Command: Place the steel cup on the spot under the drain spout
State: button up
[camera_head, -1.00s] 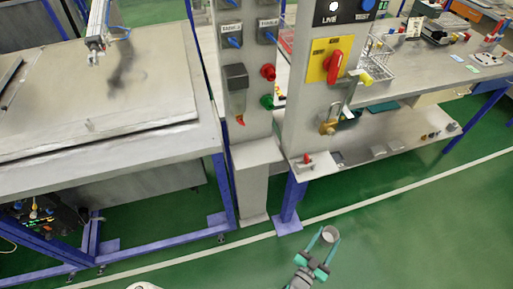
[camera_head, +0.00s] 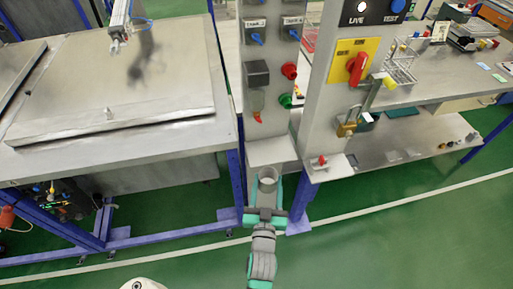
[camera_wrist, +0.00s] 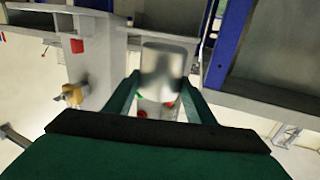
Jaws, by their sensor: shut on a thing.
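My gripper (camera_head: 267,188) is shut on the steel cup (camera_head: 268,176), a small grey cylinder with its open top facing up. The cup shows between the two green fingers in the wrist view (camera_wrist: 164,68). It is in front of the grey panel column, appearing just below the small grey ledge (camera_head: 270,152); its exact gap from the ledge cannot be told. A marked spot on the ledge cannot be made out.
A second ledge with a red-knobbed part (camera_head: 323,161) juts out at right, below a brass padlock (camera_head: 346,127). Red (camera_head: 289,71) and green (camera_head: 285,101) buttons sit beside the filter. A metal-topped bench (camera_head: 190,140) stands left. Green floor is open in front.

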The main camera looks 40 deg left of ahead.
notch_tip(320, 180, up, 4)
jog(key=s+a+f+y, duration=0.1)
jog(key=s+a, duration=0.2)
jog(key=shift+n+g, duration=0.4)
jog(key=shift+n, duration=0.1)
jog(key=x, duration=1.7)
jog(key=shift+w+d+r, duration=0.1)
jog(key=shift+w+r, duration=0.05)
jog(key=shift+r, duration=0.2)
jog(key=shift+w+a+f, duration=0.1)
jog(key=shift+w+a, duration=0.1)
jog(key=shift+w, duration=0.1)
jog(key=shift+f, duration=1.65)
jog(key=shift+f, duration=0.15)
jog(key=o, duration=1.2)
jog(key=shift+c, duration=0.2)
